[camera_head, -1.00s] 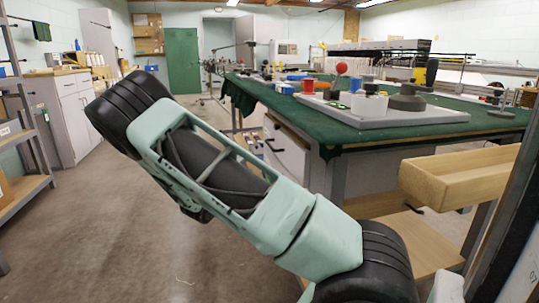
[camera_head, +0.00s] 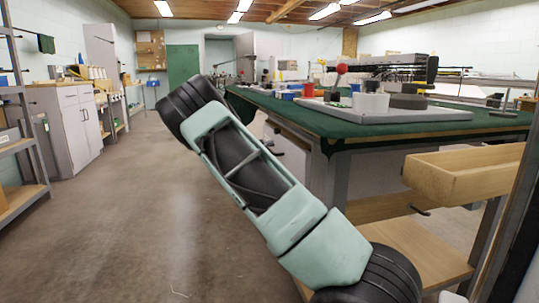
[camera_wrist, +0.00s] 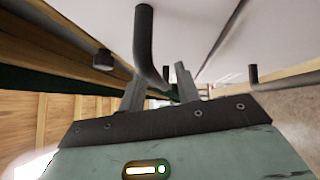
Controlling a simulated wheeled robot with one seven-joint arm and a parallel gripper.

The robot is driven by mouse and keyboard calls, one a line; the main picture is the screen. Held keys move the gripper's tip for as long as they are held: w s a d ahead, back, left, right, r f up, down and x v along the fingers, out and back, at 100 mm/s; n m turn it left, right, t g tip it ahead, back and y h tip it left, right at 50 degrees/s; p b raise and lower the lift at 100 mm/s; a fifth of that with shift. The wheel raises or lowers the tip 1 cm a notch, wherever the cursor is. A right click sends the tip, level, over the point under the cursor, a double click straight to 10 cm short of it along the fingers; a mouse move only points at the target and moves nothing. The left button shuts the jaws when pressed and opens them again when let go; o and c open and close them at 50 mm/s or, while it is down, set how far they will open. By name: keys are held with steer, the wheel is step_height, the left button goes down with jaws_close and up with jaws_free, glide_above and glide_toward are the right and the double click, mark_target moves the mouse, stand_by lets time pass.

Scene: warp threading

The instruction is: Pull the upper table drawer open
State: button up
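The green-covered table (camera_head: 400,127) stands at the right of the head view. Pale drawer fronts (camera_head: 292,160) with dark handles show on its left side, partly covered by my arm. In the wrist view, a bent black handle bar (camera_wrist: 144,38) runs down from the top against a pale panel (camera_wrist: 188,28). My gripper (camera_wrist: 158,84) is at the lower end of this bar, one finger on each side, with a visible gap between the fingers. Whether a finger touches the bar is unclear. The head view does not show my gripper; my arm covers that area.
A wooden tray (camera_head: 465,172) juts out at the right, above a wooden shelf (camera_head: 420,250). A grey board (camera_head: 390,115) with spools and cups lies on the table. A grey cabinet (camera_head: 75,128) and shelving stand at the left. The floor (camera_head: 130,220) between is clear.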

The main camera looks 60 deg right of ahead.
steer(key=shift+d, duration=0.2)
jaws_close()
steer(key=w+a+p, duration=0.5)
steer(key=w+a, duration=1.6)
steer(key=a, duration=0.3)
steer(key=shift+a, duration=0.4)
jaws_free()
steer(key=s+a+f+p, duration=0.1)
steer(key=a+p, duration=0.3)
steer(key=a, duration=1.3)
steer(key=shift+s+f, duration=0.4)
steer(key=shift+f, duration=0.25)
